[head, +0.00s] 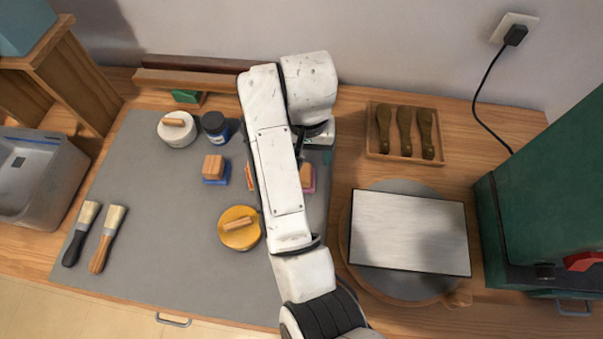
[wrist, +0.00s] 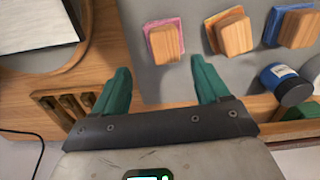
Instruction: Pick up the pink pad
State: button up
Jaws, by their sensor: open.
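The pink pad (wrist: 164,42) has a wooden block handle on top and lies on the grey mat (wrist: 165,82). In the wrist view it sits just beyond my gripper (wrist: 160,72), roughly in line with the space between the green fingers. The fingers are apart, with nothing between them. In the head view the pink pad (head: 308,180) shows at the right edge of my arm, which hides part of it. Most of my gripper (head: 318,156) is hidden there too; a bit of green finger shows just behind the pad.
An orange pad (wrist: 228,32) and a blue pad (wrist: 296,25) stand beside the pink one. A dark jar (wrist: 286,84) is near the right finger. A tray of dark-handled tools (head: 405,132) and a metal plate (head: 410,232) lie to the right.

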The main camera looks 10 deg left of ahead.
notch_tip(320, 180, down, 4)
jog(key=shift+r+b, duration=0.15)
jog(key=shift+b, duration=0.9)
jog(key=shift+a+f, duration=0.2)
jog(key=shift+f, duration=1.1)
jog(key=shift+a+f, duration=0.15)
jog(key=shift+f, duration=1.1)
jog(key=c, duration=1.1)
